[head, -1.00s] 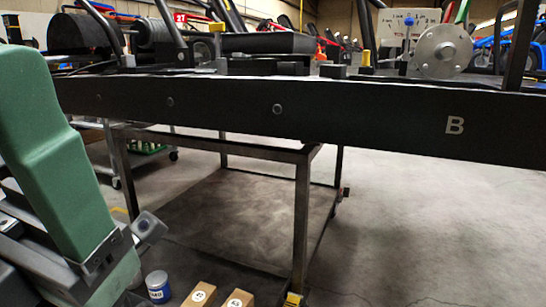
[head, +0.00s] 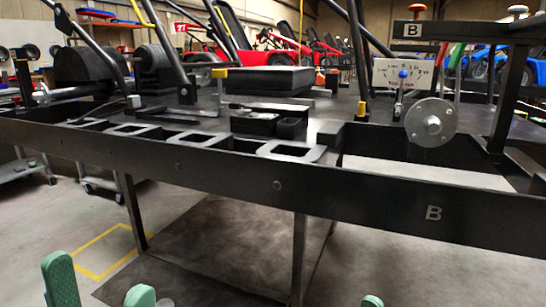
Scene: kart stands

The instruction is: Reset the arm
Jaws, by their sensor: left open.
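My left gripper (head: 100,288) shows at the bottom left of the head view as two green fingertips set apart. It is open, with nothing seen between the tips. A single green tip (head: 372,301), which looks like part of my right gripper, just shows at the bottom edge right of the middle. The rest of that gripper is out of frame. Both are in front of and below the dark kart frame (head: 330,200), apart from it in the picture.
A metal disc (head: 430,123) and a dial panel (head: 402,74) stand at the right. A black box (head: 258,81) lies on top. Bare floor shows below.

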